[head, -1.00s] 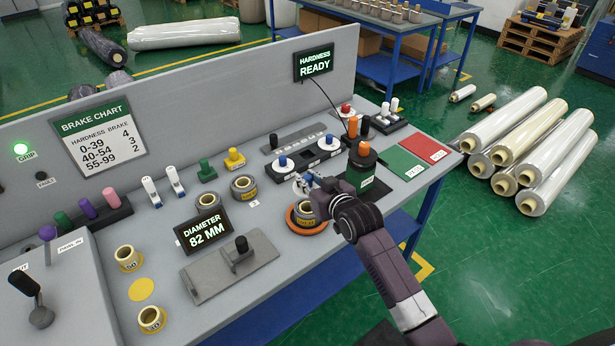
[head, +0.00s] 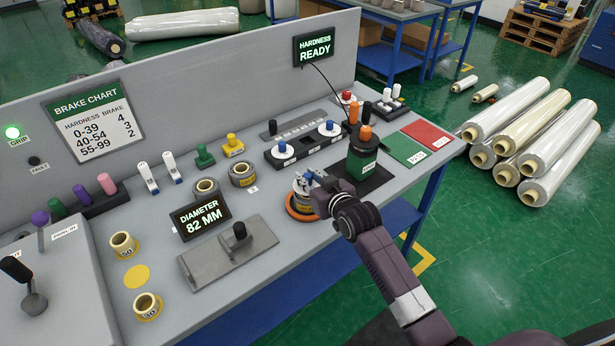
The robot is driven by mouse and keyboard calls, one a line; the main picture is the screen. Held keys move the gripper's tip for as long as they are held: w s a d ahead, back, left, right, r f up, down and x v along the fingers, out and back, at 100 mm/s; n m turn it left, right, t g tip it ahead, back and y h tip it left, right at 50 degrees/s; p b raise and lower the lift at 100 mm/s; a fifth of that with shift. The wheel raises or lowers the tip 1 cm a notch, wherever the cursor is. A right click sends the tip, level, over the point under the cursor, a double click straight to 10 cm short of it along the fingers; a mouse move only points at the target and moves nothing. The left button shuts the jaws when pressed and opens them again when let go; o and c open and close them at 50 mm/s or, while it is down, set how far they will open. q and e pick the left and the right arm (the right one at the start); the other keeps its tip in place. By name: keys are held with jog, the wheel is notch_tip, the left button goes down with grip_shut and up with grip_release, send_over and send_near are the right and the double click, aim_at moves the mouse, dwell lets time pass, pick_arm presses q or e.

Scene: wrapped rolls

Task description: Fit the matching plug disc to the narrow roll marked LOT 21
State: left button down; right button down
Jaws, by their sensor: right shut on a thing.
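A narrow roll (head: 299,204) with a yellow label stands upright in an orange ring (head: 291,212) on the bench; its lot mark is not readable. My right gripper (head: 308,182) is directly over this roll, shut on a small pale plug disc with a blue knob. The gripper hides much of the disc, so I cannot tell whether it is seated in the core. Two more white discs with blue knobs, one at the left (head: 283,149) and one at the right (head: 330,128), sit in a black rack (head: 307,150). My left gripper is out of view.
A dark green-labelled canister (head: 363,160) with an orange top stands close right of my gripper. Two labelled rolls (head: 205,190) (head: 242,174) stand to the left. A diameter display (head: 200,217) reads 82 MM. A grey plate fixture (head: 228,252) lies in front. Green and red mats (head: 428,135) lie at right.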

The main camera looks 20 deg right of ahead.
dwell(0.8)
jog(key=shift+r+p, duration=0.1)
jog(key=shift+p, duration=0.7)
dwell(0.3)
jog(key=shift+f+b, duration=0.85)
jog(key=shift+f, duration=0.65)
jog(key=c, duration=1.7)
grip_release()
jog(key=shift+s, duration=0.1)
jog(key=v, duration=1.2)
